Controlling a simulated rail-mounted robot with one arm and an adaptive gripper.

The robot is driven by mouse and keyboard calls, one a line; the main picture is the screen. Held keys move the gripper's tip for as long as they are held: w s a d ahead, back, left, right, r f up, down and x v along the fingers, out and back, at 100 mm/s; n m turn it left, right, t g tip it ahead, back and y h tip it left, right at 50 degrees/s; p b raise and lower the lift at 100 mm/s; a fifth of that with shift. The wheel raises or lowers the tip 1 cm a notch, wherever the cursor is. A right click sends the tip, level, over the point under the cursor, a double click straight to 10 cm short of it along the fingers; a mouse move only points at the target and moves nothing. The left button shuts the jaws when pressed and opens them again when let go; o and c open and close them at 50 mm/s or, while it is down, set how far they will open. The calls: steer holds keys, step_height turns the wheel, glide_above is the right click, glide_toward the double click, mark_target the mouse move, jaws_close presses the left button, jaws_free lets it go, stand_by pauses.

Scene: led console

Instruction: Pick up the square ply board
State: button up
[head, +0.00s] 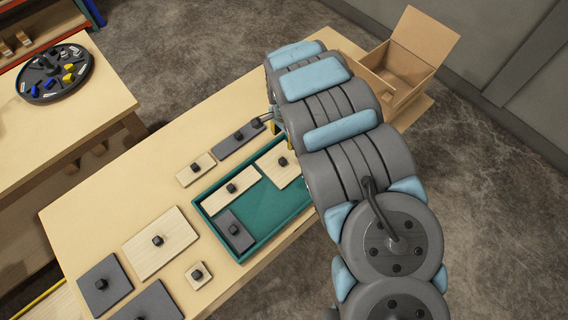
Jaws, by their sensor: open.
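Several flat boards with black knobs lie about the table. The small ply board (204,281) at the front, left of the green tray, looks square. A ply board (273,156) in the tray's back corner also looks nearly square, but my arm partly covers it. Larger ply board (145,255) and narrow ply board (187,178) look oblong. My gripper (271,119) is at the table's far part, by the long grey board, well away from the small square board. It is open; my arm hides most of it, and I see nothing held.
The green tray (275,205) also holds an oblong ply board (222,196) and a grey board (231,240). Grey boards (115,278) lie at the front left. An open cardboard box (408,67) stands beyond my arm. A round parts tray (38,90) sits on another table.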

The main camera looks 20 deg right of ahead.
glide_toward(283, 160)
steer(key=shift+w+d+f, duration=0.1)
steer(key=shift+d+f, duration=0.05)
steer(key=shift+f, duration=1.2)
steer(key=shift+w+d+f, duration=0.1)
steer(key=shift+d+f, duration=0.05)
steer(key=shift+f, duration=1.2)
steer(key=shift+a+f, duration=0.2)
steer(key=shift+f, duration=0.55)
steer(key=shift+a+f, duration=0.15)
steer(key=shift+f, duration=0.55)
steer(key=shift+s+a+f, duration=0.1)
steer(key=shift+f, duration=0.55)
steer(key=shift+f+b, duration=0.3)
steer(key=shift+f, duration=0.1)
jaws_close()
